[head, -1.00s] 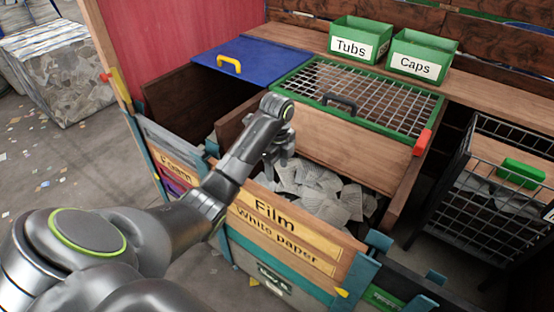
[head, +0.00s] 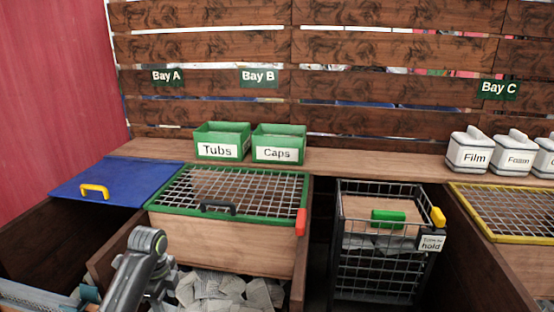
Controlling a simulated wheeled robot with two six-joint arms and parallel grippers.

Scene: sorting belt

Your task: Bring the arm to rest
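One arm of mine shows at the lower left of the head view, and I take it to be my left arm. Its gripper (head: 162,287) points down over the open bin of white paper scraps (head: 228,288). The gripper is small and partly cut off by the frame's bottom edge, so its fingers are not clear. I cannot see anything held in it. My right gripper is out of view.
A green-framed mesh lid (head: 232,190) and a blue lid (head: 117,184) lie behind the arm. Green boxes marked Tubs (head: 216,151) and Caps (head: 277,153) stand on the shelf. A wire basket (head: 383,262) stands to the right, and a yellow-framed mesh lid (head: 543,238) lies beyond.

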